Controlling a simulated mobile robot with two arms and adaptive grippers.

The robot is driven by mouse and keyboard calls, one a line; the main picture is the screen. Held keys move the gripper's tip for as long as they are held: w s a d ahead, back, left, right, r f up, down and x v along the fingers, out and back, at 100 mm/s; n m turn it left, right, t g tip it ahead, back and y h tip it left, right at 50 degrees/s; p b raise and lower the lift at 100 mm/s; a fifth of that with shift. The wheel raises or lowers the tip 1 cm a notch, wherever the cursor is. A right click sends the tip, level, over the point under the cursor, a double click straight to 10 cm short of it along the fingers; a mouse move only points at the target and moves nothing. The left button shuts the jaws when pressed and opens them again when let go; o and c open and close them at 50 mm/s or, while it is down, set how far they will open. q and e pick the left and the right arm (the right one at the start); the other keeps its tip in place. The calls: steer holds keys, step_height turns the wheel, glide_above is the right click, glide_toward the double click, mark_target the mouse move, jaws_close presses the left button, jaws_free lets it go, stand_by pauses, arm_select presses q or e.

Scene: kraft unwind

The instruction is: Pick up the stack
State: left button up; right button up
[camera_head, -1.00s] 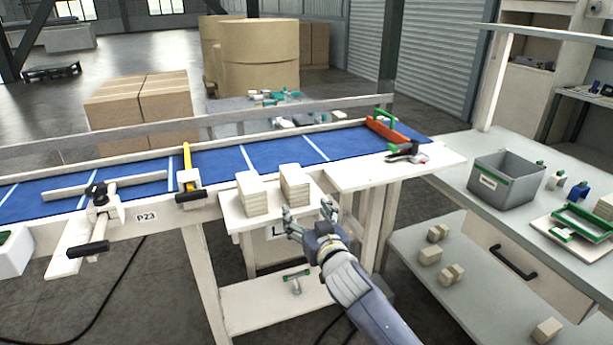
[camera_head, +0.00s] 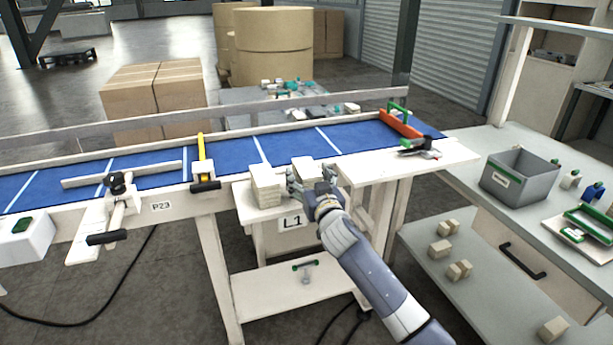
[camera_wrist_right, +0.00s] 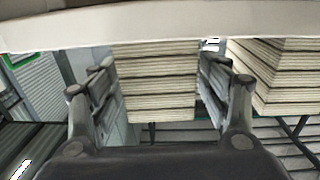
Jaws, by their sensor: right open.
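Two stacks of pale kraft pieces stand on the small white shelf (camera_head: 247,214) at the front of the blue conveyor. The left stack (camera_head: 265,186) is fully visible in the head view. The right stack (camera_head: 304,168) is partly hidden behind my right gripper (camera_head: 312,182). In the right wrist view, my right gripper (camera_wrist_right: 160,95) is open, with one layered stack (camera_wrist_right: 155,85) between its two fingers. Gaps show at its sides, and I cannot tell if either finger touches it. The other stack (camera_wrist_right: 270,75) stands to the right there. My left gripper is not in view.
The blue conveyor (camera_head: 230,156) runs behind the shelf, with a yellow clamp (camera_head: 203,165) and a red-orange bar (camera_head: 400,124) on it. A grey bin (camera_head: 520,180) stands on the right bench. Small blocks (camera_head: 440,249) lie on the lower shelf.

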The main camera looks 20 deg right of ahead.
steer(key=shift+w, duration=1.1)
steer(key=shift+c, duration=0.6)
steer(key=c, duration=1.1)
steer(key=shift+r, duration=0.1)
